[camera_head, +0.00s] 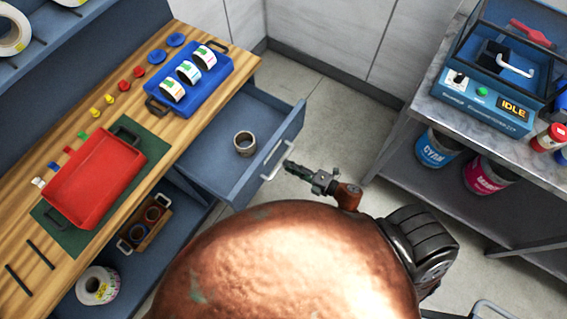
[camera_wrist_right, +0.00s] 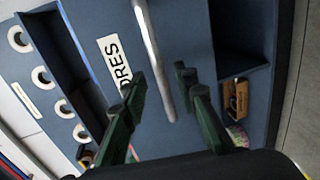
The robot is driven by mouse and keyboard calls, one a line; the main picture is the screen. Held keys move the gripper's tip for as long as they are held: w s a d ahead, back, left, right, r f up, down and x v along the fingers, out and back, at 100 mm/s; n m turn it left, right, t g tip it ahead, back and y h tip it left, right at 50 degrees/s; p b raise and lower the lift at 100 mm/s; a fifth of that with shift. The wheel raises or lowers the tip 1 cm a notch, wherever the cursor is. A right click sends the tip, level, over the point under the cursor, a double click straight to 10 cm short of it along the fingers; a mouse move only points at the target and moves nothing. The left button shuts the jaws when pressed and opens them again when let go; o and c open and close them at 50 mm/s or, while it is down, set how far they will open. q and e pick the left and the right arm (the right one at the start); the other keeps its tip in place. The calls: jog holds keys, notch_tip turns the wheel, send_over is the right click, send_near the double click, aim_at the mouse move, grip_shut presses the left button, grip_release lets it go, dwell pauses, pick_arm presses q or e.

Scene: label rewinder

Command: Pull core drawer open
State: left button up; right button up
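The blue core drawer (camera_head: 222,163) stands pulled out from under the wooden bench in the head view, with one brown core ring (camera_head: 245,143) inside. Its pale bar handle (camera_head: 275,161) is on the drawer front. My right gripper (camera_head: 289,165) is just outside the front, beside the handle. In the right wrist view the handle (camera_wrist_right: 154,55) runs between the two green fingers of the gripper (camera_wrist_right: 160,80), with a gap visible on both sides. The fingers are open. A partly hidden label ending in "ORES" (camera_wrist_right: 113,60) is on the drawer front. My left gripper is not in view.
On the bench (camera_head: 205,125) are a red tray (camera_head: 95,178) and a blue tray (camera_head: 198,85) with label rolls. A lower shelf holds a brown caddy (camera_head: 145,222). A grey side table (camera_head: 435,100) carries a blue machine (camera_head: 487,100). Floor between them is clear.

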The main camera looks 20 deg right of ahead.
jog(key=v, duration=0.7)
jog(key=shift+s+d, duration=0.2)
jog(key=shift+s, duration=0.1)
jog(key=s+d+f+m+g+h, duration=0.1)
jog(key=s+d+f+m+h, duration=0.15)
jog(key=f+m, duration=0.45)
jog(key=s+d+f+m+g+h, duration=0.2)
jog(key=s+d+f, duration=0.15)
jog(key=f, duration=0.75)
jog(key=s+d+f+m+g+h, duration=0.1)
jog(key=s+d+f+m+h, duration=0.3)
jog(key=f, duration=0.5)
jog(key=s+a+f+m+g, duration=0.1)
jog(key=s+f+m+g, duration=0.2)
jog(key=s+f, duration=0.2)
jog(key=s+a+f+m+g, duration=0.1)
jog(key=s+f, duration=0.5)
jog(key=s, duration=0.6)
jog(key=s+a+f+m+g, duration=0.1)
jog(key=s+f+m+g, duration=0.3)
jog(key=s, duration=0.5)
notch_tip(320, 180, down, 2)
jog(key=shift+f+m+g, duration=0.1)
jog(key=shift+m+g, duration=0.2)
jog(key=shift+m, duration=0.7)
